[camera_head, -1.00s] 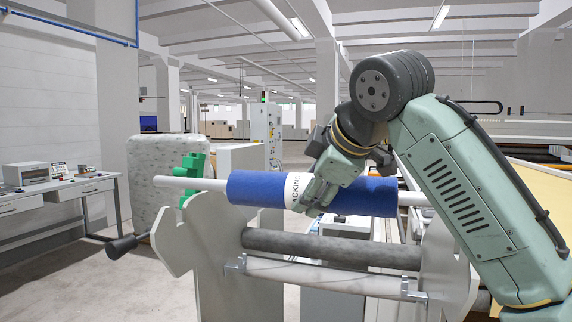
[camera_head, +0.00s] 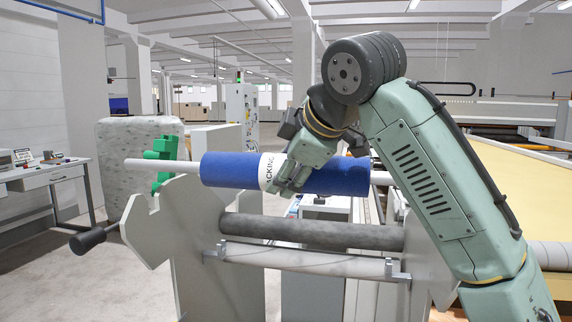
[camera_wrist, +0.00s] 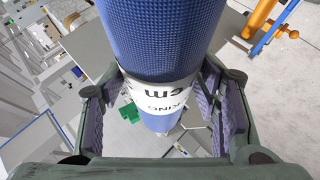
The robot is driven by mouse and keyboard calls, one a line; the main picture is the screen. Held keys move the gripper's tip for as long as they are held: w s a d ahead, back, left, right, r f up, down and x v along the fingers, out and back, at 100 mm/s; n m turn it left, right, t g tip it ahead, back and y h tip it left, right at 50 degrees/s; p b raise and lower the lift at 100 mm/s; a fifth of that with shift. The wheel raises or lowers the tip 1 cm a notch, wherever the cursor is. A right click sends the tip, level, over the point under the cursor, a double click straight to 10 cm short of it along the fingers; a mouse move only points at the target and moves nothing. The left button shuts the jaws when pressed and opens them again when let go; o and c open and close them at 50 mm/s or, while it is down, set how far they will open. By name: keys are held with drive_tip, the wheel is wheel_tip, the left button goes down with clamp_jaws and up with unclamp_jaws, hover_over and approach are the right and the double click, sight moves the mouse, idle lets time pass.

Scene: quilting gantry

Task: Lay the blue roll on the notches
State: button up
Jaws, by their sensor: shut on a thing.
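The blue roll (camera_head: 228,169) lies nearly level in my gripper (camera_head: 288,178), with a pale core (camera_head: 145,164) sticking out at each end. My gripper is shut around the roll's white printed band (camera_head: 266,171); in the wrist view the fingers (camera_wrist: 155,112) stand on both sides of the band (camera_wrist: 163,92). The roll appears above the white stand (camera_head: 190,225), whose left side plate has a V-shaped notch in its upper edge. The right plate (camera_head: 432,265) is partly hidden by my arm. I cannot tell whether the core touches either plate.
A dark grey roller (camera_head: 310,231) and a pale bar (camera_head: 305,259) cross between the plates. A desk (camera_head: 45,178) is at left and a yellow-topped table (camera_head: 490,190) at right. Floor at left is open.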

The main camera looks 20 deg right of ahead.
wheel_tip(320, 180, down, 9)
drive_tip(key=b, duration=0.5)
drive_tip(key=shift+r, duration=0.15)
idle(0.4)
idle(0.5)
drive_tip(key=o, duration=1.5)
drive_tip(key=shift+o, duration=1.4)
drive_tip(key=v, duration=1.2)
